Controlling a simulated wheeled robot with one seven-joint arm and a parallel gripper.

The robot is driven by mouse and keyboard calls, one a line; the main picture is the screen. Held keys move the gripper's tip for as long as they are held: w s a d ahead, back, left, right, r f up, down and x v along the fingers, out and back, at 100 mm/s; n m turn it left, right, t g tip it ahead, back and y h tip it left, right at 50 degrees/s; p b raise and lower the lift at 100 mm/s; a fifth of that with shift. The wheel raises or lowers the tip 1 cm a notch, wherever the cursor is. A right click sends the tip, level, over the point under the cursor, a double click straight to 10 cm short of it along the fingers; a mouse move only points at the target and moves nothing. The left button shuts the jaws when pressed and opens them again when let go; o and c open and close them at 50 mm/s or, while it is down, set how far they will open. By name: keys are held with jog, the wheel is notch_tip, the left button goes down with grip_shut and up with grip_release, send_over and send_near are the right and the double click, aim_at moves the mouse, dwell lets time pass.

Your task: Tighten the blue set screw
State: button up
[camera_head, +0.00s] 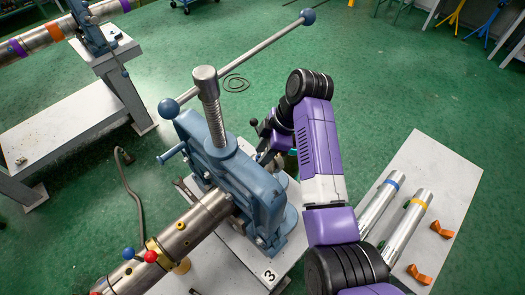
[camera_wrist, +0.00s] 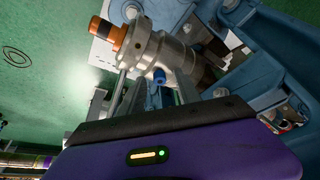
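In the wrist view a small blue screw head (camera_wrist: 158,75) stands out from a grey metal fitting with an orange end. I take it to be the blue set screw. My gripper (camera_wrist: 152,92) points at this fitting. Its fingers appear apart, one left of the blue head and one right of it. Whether they touch it I cannot tell. In the head view my purple arm reaches to the far side of the blue vise (camera_head: 225,165), and the gripper tips are hidden there. The vise holds a steel pipe (camera_head: 190,225).
A blue ball (camera_head: 128,253) and a red ball (camera_head: 150,256) sit on the pipe's near end. The vise's long handle (camera_head: 250,52) rises to the upper right. A bench at right carries two tubes (camera_head: 380,208) and orange pieces (camera_head: 442,230). Green floor is open behind.

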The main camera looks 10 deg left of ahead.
grip_shut()
jog(key=shift+m, duration=0.4)
jog(key=m, duration=0.1)
jog(key=m+t, duration=0.1)
jog(key=m, duration=0.1)
jog(key=m+t, duration=0.1)
jog(key=shift+s+m, duration=0.25)
jog(key=shift+m, duration=0.05)
jog(key=m+t, duration=0.1)
jog(key=m, duration=0.2)
jog(key=m+t+h, duration=0.1)
jog(key=m, duration=0.2)
jog(key=shift+s+a+m+h, duration=0.15)
jog(key=shift+a+m+h, duration=0.05)
jog(key=shift+m+h, duration=0.1)
jog(key=shift+r, duration=0.1)
dwell(0.3)
grip_release()
